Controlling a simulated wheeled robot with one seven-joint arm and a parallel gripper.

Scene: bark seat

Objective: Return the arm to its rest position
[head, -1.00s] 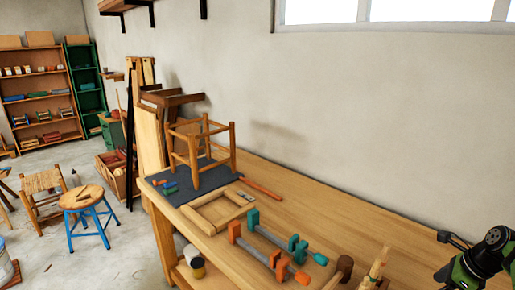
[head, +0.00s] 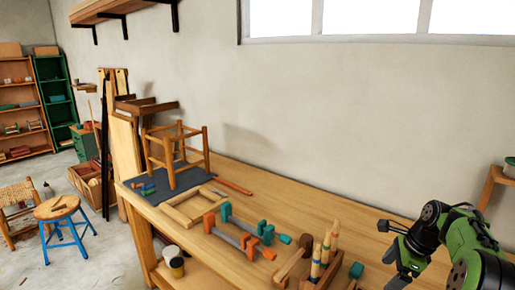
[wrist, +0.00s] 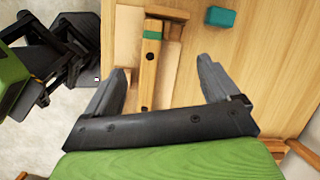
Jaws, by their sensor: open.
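My green and black arm reaches in from the right in the head view. My gripper (head: 398,256) is over the right part of the wooden workbench (head: 290,190). In the wrist view my gripper (wrist: 160,88) has its two grey fingers spread wide apart. Nothing is held between them. Below the fingers is a wooden tool with a teal band (wrist: 152,33), with pale wood beside it. A small teal block (wrist: 221,17) lies on the bench just beyond the fingers.
A stool frame (head: 176,155) stands on a dark mat at the bench's left. A wooden frame (head: 188,207), orange and teal clamps (head: 238,237), a mallet (head: 293,262) and a tool holder (head: 322,272) lie between.

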